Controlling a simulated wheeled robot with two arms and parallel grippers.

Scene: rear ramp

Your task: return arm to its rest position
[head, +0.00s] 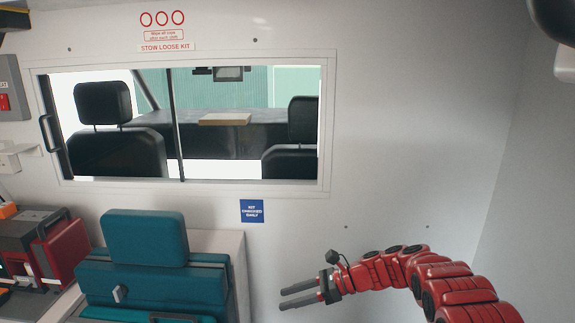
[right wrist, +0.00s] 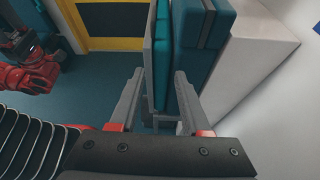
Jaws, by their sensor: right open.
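My right gripper (head: 298,294) is at the lower middle of the head view, on the red arm that comes in from the lower right. Its two grey fingers point left and stand apart, with nothing between them in that view. In the right wrist view the open fingers (right wrist: 158,95) frame the edge of the teal seat (right wrist: 163,50), which appears beyond them; I cannot tell how close it is. The teal seat also shows in the head view (head: 145,238), left of the gripper. My left gripper is not in the head view.
A white wall with a sliding window (head: 328,120) stands ahead. A white cabinet (right wrist: 262,50) is beside the seat. Red and dark equipment (head: 62,245) sits at the far left. A yellow-edged door (right wrist: 115,44) and open blue floor (right wrist: 85,90) show in the wrist view.

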